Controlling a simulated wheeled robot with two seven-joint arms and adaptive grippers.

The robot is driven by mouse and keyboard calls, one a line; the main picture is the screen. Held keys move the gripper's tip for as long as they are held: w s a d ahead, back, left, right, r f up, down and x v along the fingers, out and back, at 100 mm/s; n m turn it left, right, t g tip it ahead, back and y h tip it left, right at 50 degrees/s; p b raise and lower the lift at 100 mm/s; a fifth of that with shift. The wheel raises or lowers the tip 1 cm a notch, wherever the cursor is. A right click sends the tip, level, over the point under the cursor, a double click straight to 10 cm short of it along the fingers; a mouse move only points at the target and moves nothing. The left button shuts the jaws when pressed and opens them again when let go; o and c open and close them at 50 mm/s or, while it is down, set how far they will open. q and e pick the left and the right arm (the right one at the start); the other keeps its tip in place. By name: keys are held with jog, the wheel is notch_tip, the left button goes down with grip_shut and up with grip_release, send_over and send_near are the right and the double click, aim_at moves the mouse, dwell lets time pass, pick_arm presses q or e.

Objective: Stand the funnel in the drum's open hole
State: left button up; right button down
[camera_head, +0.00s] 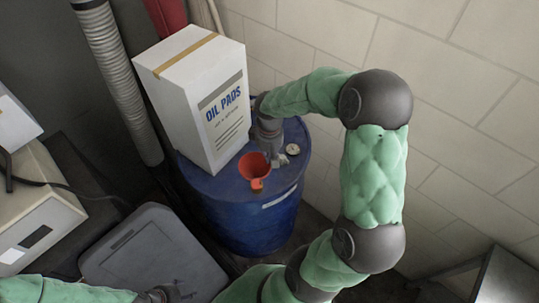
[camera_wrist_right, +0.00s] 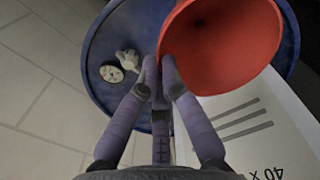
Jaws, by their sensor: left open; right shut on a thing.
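The red funnel (camera_head: 253,168) is over the top of the blue drum (camera_head: 250,215), at its front part. It fills the upper right of the right wrist view (camera_wrist_right: 232,42), wide mouth showing. My right gripper (camera_head: 271,157) is shut on the funnel's rim; its fingertips (camera_wrist_right: 161,66) meet at the rim's edge. The drum's open hole is not visible. My left gripper (camera_head: 168,294) is open and empty at the bottom edge, far from the drum.
A white oil pads box (camera_head: 205,105) stands on the drum, close to the funnel's left. A grey lidded bin (camera_head: 150,260) is at front left. A block wall stands behind.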

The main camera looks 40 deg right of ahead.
jog(key=shift+f+b, duration=1.05)
jog(key=shift+f, duration=0.55)
jog(key=c, duration=1.3)
grip_release()
jog(key=shift+c, duration=0.2)
notch_tip(320, 180, up, 12)
